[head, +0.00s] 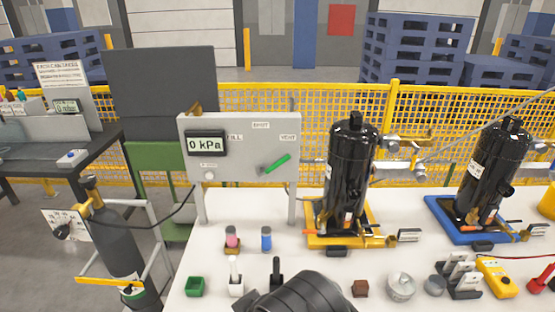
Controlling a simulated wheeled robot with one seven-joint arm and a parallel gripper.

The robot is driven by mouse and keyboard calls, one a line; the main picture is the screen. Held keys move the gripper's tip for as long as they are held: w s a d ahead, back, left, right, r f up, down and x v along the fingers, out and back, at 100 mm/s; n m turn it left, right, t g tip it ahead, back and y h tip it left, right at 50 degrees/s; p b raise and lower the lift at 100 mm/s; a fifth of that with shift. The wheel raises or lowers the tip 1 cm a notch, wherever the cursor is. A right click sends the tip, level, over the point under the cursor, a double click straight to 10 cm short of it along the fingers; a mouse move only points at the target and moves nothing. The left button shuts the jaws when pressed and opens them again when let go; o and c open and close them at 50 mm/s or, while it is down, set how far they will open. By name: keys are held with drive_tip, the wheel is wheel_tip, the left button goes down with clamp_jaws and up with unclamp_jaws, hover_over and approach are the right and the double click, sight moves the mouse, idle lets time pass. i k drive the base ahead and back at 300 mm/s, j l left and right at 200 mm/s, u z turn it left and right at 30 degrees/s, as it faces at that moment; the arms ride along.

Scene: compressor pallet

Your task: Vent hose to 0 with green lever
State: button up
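The grey panel (228,163) stands on two posts at the back left of the white table. Its display (206,143) reads 0 kPa. The green lever (277,163) is on the panel's right half and slants up to the right, toward the VENT label (287,137). The FILL label is to its left, and a label above is too small to read surely. A dark hose (158,221) runs from the panel's lower left to the gas cylinder (112,240). My gripper is not in view; only a dark part of my arm shows at the bottom middle.
Two black compressors stand on the table, one on a yellow base (352,170), one on a blue base (492,172). Small items line the front: a green box (194,287), a brown block (360,288), a metal pot (401,287) and a yellow meter (496,277).

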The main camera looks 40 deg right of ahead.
sight(279, 163)
drive_tip(key=z, duration=1.15)
